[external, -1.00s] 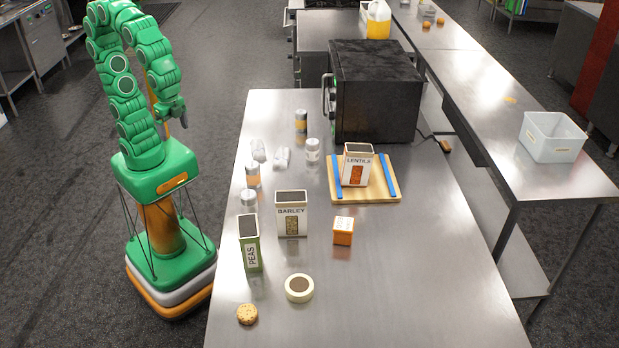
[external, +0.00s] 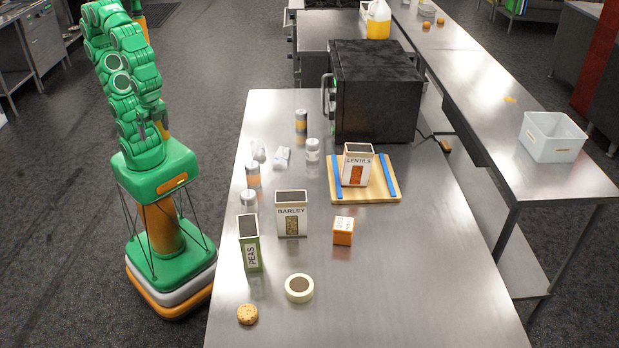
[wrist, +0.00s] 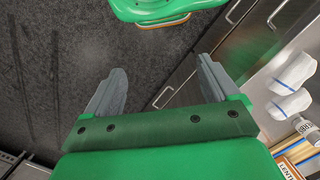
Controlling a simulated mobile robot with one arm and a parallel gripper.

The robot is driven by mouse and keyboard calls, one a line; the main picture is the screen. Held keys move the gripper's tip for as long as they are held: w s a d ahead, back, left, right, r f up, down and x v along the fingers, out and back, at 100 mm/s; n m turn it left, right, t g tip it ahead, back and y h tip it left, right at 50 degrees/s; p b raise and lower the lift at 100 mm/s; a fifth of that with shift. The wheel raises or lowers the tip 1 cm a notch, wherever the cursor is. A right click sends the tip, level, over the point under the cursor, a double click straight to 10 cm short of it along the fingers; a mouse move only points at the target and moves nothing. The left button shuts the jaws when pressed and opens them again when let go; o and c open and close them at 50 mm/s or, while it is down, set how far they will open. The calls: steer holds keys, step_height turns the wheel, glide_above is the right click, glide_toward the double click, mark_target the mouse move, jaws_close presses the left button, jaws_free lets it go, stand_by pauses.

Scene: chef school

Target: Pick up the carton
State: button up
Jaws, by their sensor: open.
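Several label-bearing cartons stand on the steel table. A white LENTILS carton (external: 356,168) stands on a wooden board (external: 380,196) with blue strips. A white BARLEY carton (external: 291,213) stands nearer, with a green-sided PEAS carton (external: 249,243) to its left. A small orange box (external: 343,231) sits right of the barley. My gripper (external: 145,128) is over my base, left of the table and away from all cartons. In the wrist view my gripper (wrist: 163,80) is open and empty, facing the floor and the table's side.
Cans, jars and two white crumpled items (external: 282,157) stand along the table's left side. A black oven (external: 375,90) stands at the back. A round cream tin (external: 299,288) and a cookie (external: 247,314) lie in front. The table's right front is clear.

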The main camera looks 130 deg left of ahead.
steer(key=w+r+m, duration=0.1)
steer(key=w+r, duration=0.1)
steer(key=w, duration=0.6)
steer(key=w+r+m, duration=0.1)
steer(key=w+r, duration=0.2)
steer(key=w, duration=0.5)
steer(key=m+t, duration=0.1)
steer(key=m, duration=0.2)
glide_above(248, 227)
steer(key=s+a, duration=0.2)
steer(key=s, duration=1)
step_height(248, 227, down, 3)
steer(key=w+f, duration=0.1)
steer(key=w, duration=0.2)
steer(key=w+d+f+m, duration=0.1)
steer(key=w+f, duration=0.1)
steer(key=w, duration=0.2)
steer(key=w+f+m, duration=0.1)
steer(key=w+f, duration=0.1)
steer(key=w, duration=0.2)
steer(key=shift+w+d+f+t, duration=0.1)
steer(key=shift+d+f+t, duration=0.05)
steer(key=shift+d+t, duration=0.25)
steer(key=shift+w+f, duration=0.2)
steer(key=shift+w, duration=0.15)
steer(key=shift+f, duration=0.2)
steer(key=shift+s+f, duration=0.15)
steer(key=shift+f, duration=3.5)
steer(key=shift+a, duration=0.1)
steer(key=c, duration=1.5)
